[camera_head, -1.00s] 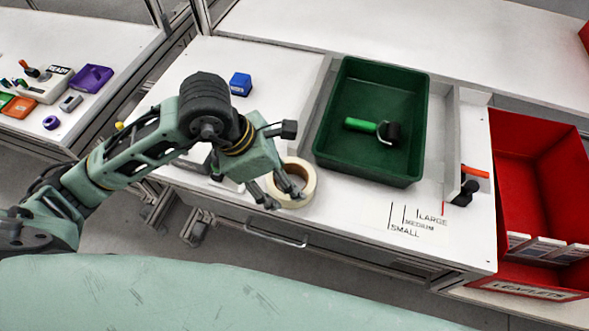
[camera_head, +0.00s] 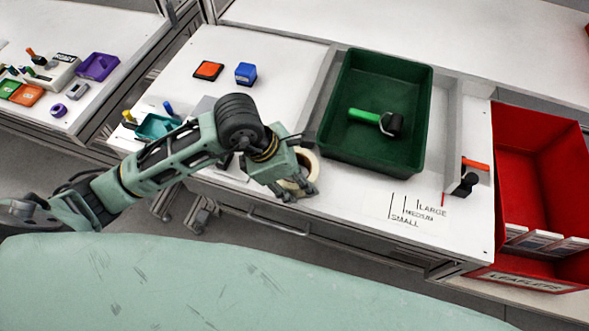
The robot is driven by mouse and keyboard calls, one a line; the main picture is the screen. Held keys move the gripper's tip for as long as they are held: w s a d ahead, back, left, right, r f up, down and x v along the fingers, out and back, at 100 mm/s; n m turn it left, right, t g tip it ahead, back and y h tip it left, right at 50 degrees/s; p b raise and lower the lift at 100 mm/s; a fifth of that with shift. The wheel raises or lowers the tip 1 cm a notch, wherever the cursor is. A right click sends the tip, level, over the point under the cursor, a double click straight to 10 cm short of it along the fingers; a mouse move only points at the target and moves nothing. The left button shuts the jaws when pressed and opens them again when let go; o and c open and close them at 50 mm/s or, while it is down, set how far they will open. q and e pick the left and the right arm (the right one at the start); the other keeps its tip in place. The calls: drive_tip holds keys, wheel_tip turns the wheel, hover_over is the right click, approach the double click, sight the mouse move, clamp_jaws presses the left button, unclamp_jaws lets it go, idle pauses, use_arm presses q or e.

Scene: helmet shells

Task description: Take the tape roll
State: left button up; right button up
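The tape roll (camera_head: 313,160) is a pale cream ring on the white worktop, left of the green tray, near the table's front edge. My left gripper (camera_head: 298,192) is over its near side, with the fingers pointing down and toward the front edge. The gripper body hides much of the roll, including its near rim. Two dark fingertips show a little apart, but whether they press on the roll's wall cannot be told. My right gripper is not in view.
The green tray (camera_head: 328,145) holds a green-handled roller (camera_head: 364,116). A size label (camera_head: 412,211) lies in front of it. A red bin (camera_head: 536,175) stands at the right. A blue block (camera_head: 246,73) and an orange-topped pad (camera_head: 208,70) sit behind my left arm.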

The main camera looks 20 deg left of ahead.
use_arm(q)
drive_tip(key=c, duration=0.4)
clamp_jaws()
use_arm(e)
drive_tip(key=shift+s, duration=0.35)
